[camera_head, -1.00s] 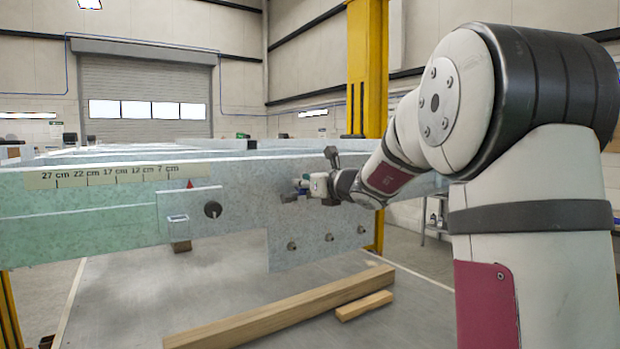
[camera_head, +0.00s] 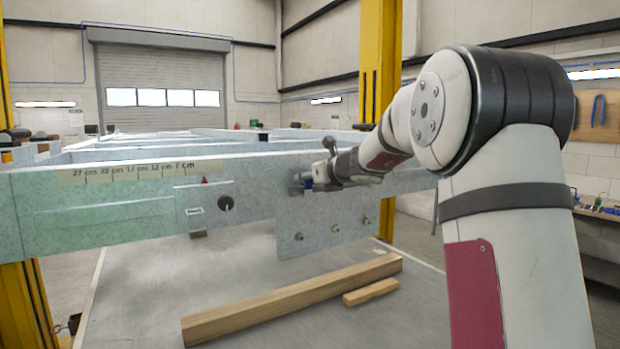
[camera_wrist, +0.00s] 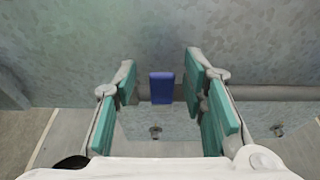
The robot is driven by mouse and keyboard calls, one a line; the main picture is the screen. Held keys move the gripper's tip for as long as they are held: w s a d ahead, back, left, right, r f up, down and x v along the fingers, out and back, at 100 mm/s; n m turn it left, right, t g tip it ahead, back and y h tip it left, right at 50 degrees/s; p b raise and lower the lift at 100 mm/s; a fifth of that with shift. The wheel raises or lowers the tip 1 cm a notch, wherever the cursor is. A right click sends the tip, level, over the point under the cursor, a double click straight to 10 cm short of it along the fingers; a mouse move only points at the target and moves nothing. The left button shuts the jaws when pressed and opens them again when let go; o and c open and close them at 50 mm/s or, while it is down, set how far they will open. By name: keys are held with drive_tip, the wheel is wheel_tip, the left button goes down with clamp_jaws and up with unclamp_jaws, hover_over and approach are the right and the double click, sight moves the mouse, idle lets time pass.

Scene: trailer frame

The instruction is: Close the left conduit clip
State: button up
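A small blue clip (camera_wrist: 161,87) sits on a grey horizontal conduit (camera_wrist: 270,92) along the speckled frame wall in the wrist view. Whether its flap is open or shut I cannot tell. My gripper (camera_wrist: 160,80) is open, with a teal-padded finger on each side of the clip and a gap on both sides. In the head view my gripper (camera_head: 306,183) is at the upper part of the frame's side plate, and a bit of blue (camera_head: 308,184) shows by its fingers. No second clip can be made out clearly.
The pale green trailer frame (camera_head: 110,215) runs across the view, with a black knob (camera_head: 225,203) on a plate to the left. Bolts (camera_head: 299,237) stick out below my gripper. Timber beams (camera_head: 290,300) lie on the floor. A yellow post (camera_head: 380,60) stands behind.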

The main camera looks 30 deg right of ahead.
drive_tip(key=shift+s+d, duration=0.1)
drive_tip(key=v, duration=1.1)
drive_tip(key=shift+s+r, duration=0.2)
drive_tip(key=shift+s, duration=0.2)
drive_tip(key=s+a+f+n+g+y+b, duration=0.1)
drive_tip(key=s+a+f+n+g, duration=0.15)
drive_tip(key=a+n, duration=0.4)
drive_tip(key=s+a+f+n+g+y+b, duration=0.1)
drive_tip(key=s+a+f+n, duration=0.3)
drive_tip(key=a+n, duration=0.3)
drive_tip(key=s+a+f+n+g+y+b, duration=0.1)
drive_tip(key=s+a+f+n+g+b, duration=0.15)
drive_tip(key=a+n, duration=0.4)
drive_tip(key=s+a+f+n+g+h+b, duration=0.2)
drive_tip(key=s+f+n+g+h, duration=0.1)
drive_tip(key=s+f+n, duration=1.1)
drive_tip(key=shift+s+a+n+h+b, duration=0.15)
drive_tip(key=shift+s+n+h+b, duration=0.15)
drive_tip(key=shift+s+n, duration=0.7)
